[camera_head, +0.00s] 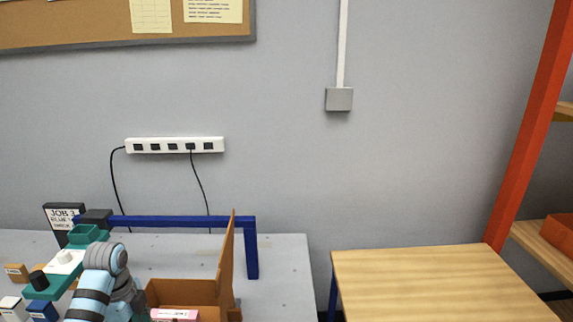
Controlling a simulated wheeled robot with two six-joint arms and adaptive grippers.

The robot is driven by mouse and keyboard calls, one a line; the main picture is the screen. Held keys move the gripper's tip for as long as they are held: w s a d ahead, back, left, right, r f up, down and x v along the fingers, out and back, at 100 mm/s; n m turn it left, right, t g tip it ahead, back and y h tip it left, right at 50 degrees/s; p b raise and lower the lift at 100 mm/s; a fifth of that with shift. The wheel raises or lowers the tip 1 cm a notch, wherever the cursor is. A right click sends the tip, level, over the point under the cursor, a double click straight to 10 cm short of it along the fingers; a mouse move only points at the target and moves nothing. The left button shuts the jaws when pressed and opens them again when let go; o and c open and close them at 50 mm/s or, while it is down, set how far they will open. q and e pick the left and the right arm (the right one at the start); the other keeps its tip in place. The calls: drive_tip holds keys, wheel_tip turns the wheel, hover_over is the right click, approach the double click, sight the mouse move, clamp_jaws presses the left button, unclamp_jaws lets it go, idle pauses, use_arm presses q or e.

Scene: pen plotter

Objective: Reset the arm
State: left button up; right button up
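The pen plotter stands on the grey table at the lower left. It shows a blue frame bar (165,221) and a teal part (45,286) with a white block and a black knob on it. A light blue and grey arm link (98,284), which looks like mine, rises from the bottom edge in front of the plotter and hides part of it. No gripper fingers show on it. My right arm and gripper are not in view.
A brown open box (182,292) with a raised flap and a pink-labelled item stands right of the arm link. A job sign (61,217) stands at the left. A bare wooden table (430,275) and an orange-posted shelf (525,125) are at the right. A power strip (175,145) hangs on the wall.

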use_arm(q)
drive_tip(key=s+d+f+n+t+y, duration=0.1)
drive_tip(key=s+d+f+n, duration=0.65)
drive_tip(key=s+f, duration=0.35)
drive_tip(key=s+d+r+n+t, duration=0.1)
drive_tip(key=s+d+n, duration=0.25)
drive_tip(key=s, duration=0.35)
drive_tip(key=s+d+n+t, duration=0.2)
drive_tip(key=s+d+n, duration=0.1)
drive_tip(key=s+n, duration=0.3)
drive_tip(key=s+a+f+g, duration=0.2)
drive_tip(key=s+f, duration=0.1)
drive_tip(key=f, duration=1.7)
drive_tip(key=s+f+b, duration=0.1)
drive_tip(key=s+f, duration=1.1)
drive_tip(key=s, duration=0.2)
drive_tip(key=shift+a+m+g, duration=0.3)
drive_tip(key=shift+a+g, duration=0.1)
